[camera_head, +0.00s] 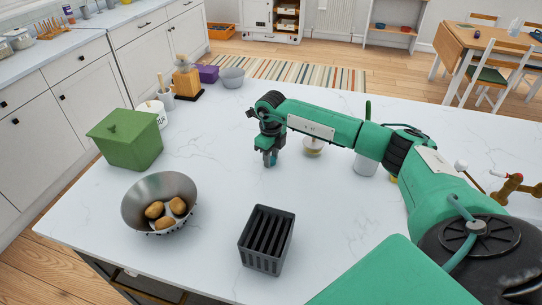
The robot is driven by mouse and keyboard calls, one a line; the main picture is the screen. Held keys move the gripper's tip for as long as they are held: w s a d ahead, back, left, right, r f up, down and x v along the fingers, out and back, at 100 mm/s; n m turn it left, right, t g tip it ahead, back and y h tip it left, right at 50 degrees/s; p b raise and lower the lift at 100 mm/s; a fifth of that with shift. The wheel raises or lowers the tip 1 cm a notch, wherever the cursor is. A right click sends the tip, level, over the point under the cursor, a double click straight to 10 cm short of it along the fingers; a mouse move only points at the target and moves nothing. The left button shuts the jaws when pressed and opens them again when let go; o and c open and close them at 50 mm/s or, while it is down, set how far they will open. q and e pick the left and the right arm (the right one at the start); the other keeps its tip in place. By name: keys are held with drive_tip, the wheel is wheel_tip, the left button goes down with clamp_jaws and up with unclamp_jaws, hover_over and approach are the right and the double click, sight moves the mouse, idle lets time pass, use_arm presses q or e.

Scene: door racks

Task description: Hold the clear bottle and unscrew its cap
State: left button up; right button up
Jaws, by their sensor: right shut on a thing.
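My right gripper (269,160) points down over the middle of the white counter, its arm reaching in from the right. Its fingers are close together on something small that I cannot make out at this size. I cannot identify a clear bottle or its cap on the counter. A pale bottle-like shape (514,27) stands far off on the wooden table at the upper right. My left gripper is not in view.
The white counter (200,225) holds a steel bowl (139,203) with brown items, a green lidded box (126,146), a dark slotted holder (266,240) and a small round yellowish item (313,149). A white cylinder (365,166) stands behind my arm.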

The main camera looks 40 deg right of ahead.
drive_tip(key=o, duration=1.1)
drive_tip(key=shift+r, duration=0.25)
wheel_tip(320, 180, up, 12)
drive_tip(key=b, duration=0.3)
drive_tip(key=shift+f, duration=0.1)
drive_tip(key=shift+f, duration=0.1)
